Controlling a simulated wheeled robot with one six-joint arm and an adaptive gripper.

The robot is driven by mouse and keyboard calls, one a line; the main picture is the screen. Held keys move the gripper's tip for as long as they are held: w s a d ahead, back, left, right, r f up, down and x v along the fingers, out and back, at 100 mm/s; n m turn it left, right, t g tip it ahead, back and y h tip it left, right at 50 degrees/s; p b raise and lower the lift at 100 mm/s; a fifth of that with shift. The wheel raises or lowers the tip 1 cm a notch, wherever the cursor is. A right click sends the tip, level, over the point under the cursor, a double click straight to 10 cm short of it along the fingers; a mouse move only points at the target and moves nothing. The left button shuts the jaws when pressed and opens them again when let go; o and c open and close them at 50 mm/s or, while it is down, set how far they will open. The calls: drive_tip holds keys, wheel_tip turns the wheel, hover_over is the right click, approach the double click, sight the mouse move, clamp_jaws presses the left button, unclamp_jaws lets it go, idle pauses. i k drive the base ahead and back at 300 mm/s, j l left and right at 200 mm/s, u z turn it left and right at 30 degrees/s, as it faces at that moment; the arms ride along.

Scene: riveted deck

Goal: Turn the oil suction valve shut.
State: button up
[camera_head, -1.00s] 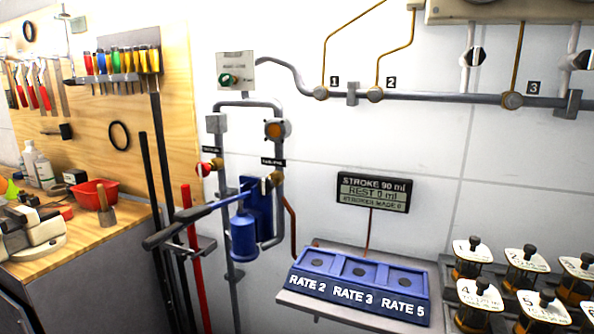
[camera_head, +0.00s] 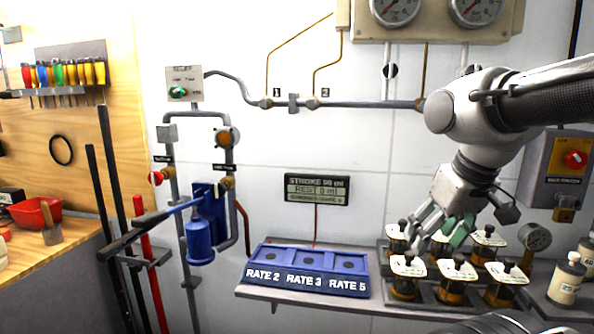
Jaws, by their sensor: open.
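A small valve with a red knob (camera_head: 156,178) sits on the left pipe of the wall pump, under a small black label (camera_head: 162,159); the label's print is too small to read surely, so I cannot confirm it is the oil suction valve. A second, brass valve (camera_head: 227,183) sits on the right pipe under another black label (camera_head: 222,167). My gripper (camera_head: 437,243) is open and points down in front of the labelled jars at the right, far from both valves. Whether its fingertips touch a jar cannot be told.
The blue pump (camera_head: 200,240) has a long lever (camera_head: 150,225) reaching out left. A blue rate block (camera_head: 305,271) stands on a shelf below the display (camera_head: 317,189). Several jars (camera_head: 457,277) stand right. A green relief knob (camera_head: 178,91) is above the pump.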

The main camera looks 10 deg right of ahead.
sight(155, 178)
drive_tip(key=i+j+u, duration=0.15)
drive_tip(key=j+u, duration=0.15)
drive_tip(key=i+j+u, duration=0.3)
drive_tip(key=j, duration=0.2)
drive_tip(key=i+j+u, duration=0.15)
drive_tip(key=j+u, duration=0.15)
drive_tip(key=j, duration=0.1)
